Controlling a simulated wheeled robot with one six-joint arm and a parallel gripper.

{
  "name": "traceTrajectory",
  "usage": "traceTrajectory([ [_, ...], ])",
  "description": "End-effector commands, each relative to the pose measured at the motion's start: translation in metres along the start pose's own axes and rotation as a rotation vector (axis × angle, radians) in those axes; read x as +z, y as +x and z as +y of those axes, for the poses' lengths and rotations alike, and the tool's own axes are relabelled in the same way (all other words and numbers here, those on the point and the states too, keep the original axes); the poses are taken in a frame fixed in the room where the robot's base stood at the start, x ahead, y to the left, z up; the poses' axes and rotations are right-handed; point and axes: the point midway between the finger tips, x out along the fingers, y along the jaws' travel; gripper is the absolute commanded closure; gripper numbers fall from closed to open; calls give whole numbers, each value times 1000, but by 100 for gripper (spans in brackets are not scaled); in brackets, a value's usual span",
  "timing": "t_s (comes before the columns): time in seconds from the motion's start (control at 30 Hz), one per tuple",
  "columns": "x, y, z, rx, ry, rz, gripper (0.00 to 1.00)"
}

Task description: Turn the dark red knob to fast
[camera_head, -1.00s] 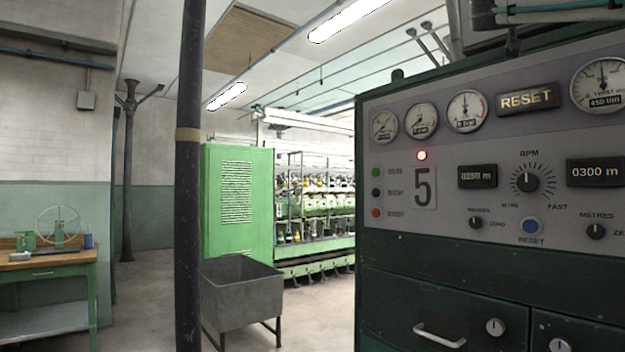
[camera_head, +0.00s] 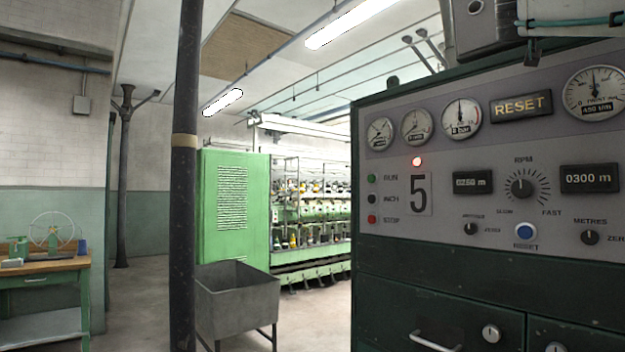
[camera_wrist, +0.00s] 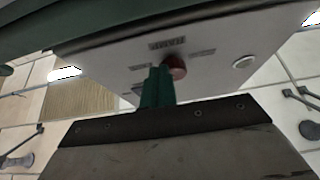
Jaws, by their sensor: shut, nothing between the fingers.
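The dark red knob (camera_wrist: 177,66) shows in the wrist view on a pale panel (camera_wrist: 110,66) that carries small dark label plates. Their lettering is too blurred to read, so I cannot tell which one says fast. My gripper (camera_wrist: 158,76) is shut, its green fingers together with nothing between them. Its tips appear just left of the knob and partly overlap its edge in the picture. I cannot tell whether they touch it. The knob's pointer is not clear. I cannot make out a dark red knob in the head view.
A pale round button (camera_wrist: 243,62) sits right of the knob. The head view shows a green control cabinet (camera_head: 440,290) with dials, a black RPM knob (camera_head: 521,186) and a blue button (camera_head: 525,232). A grey box (camera_head: 488,30) is above it. A dark column (camera_head: 184,230) stands left.

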Motion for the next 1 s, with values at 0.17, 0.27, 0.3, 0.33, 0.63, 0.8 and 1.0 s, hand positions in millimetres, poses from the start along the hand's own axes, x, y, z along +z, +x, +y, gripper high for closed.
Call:
traceTrajectory([
  [0.17,6,11,0,1,0,-1,100],
  [0.27,7,12,0,0,1,0,100],
  [0.3,7,12,0,0,1,0,100],
  [0.33,7,12,0,0,1,0,100],
  [0.63,6,12,0,0,1,0,100],
  [0.8,5,13,-1,0,1,0,100],
  [1.0,3,14,-2,0,1,1,100],
])
